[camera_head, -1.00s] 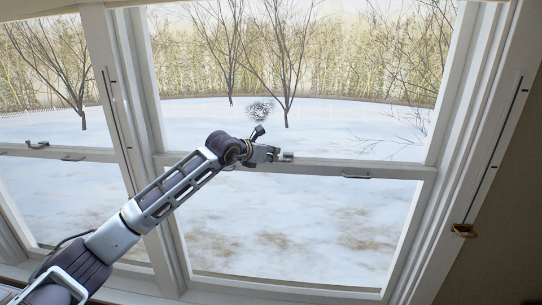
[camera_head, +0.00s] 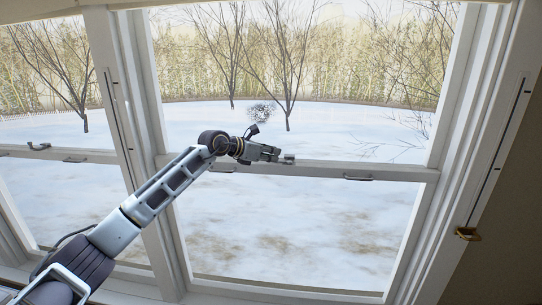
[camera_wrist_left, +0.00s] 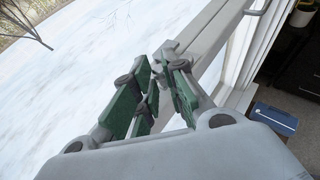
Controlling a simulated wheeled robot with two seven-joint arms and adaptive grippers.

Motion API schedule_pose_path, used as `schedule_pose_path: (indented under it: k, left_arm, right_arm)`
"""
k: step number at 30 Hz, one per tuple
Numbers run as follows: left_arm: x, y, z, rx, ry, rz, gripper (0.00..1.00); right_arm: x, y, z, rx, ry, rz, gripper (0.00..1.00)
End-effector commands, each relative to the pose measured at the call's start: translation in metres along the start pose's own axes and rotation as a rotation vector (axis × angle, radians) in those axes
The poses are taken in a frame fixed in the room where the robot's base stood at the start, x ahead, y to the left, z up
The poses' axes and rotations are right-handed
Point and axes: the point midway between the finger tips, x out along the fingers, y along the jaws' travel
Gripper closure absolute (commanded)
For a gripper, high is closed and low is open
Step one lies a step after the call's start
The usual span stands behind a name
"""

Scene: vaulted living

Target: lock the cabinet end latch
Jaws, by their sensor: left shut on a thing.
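I see a window, not a cabinet. A small grey metal latch (camera_head: 288,158) sits on the middle rail (camera_head: 325,169) of the right-hand window. My left gripper (camera_head: 278,156) reaches in from the left and is shut on this latch. In the left wrist view, the green-padded fingers of the left gripper (camera_wrist_left: 161,74) are close together at the grey latch (camera_wrist_left: 171,48) on the white rail (camera_wrist_left: 208,38). The fingers hide part of the latch, so I cannot tell its exact turn. My right gripper is not in view.
A similar latch (camera_head: 39,146) sits on the left window's rail. Small pull handles, such as one on the right (camera_head: 358,177), lie below the rails. A brass fitting (camera_head: 467,234) is on the right frame.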

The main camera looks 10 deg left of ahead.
Motion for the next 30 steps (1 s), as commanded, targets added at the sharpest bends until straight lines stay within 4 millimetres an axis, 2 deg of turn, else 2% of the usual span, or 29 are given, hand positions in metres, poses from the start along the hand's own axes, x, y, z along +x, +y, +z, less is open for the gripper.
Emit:
schedule_pose_path:
  k: [15, 16, 21, 30]
  left_arm:
    - [0.0005, 0.0012, 0.0032, 0.014, -0.008, -0.033, 1.0]
    - [0.0005, 0.0012, 0.0033, 0.014, -0.008, -0.033, 0.85]
    - [0.0005, 0.0014, 0.0029, 0.014, -0.007, -0.032, 0.64]
    - [0.0006, 0.0018, 0.0014, 0.013, -0.005, -0.032, 0.64]
  right_arm:
    - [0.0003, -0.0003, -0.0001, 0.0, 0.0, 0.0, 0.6]
    - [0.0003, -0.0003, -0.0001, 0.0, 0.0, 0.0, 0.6]
    - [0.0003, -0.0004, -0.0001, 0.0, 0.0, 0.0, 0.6]
    - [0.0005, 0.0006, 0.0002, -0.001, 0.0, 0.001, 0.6]
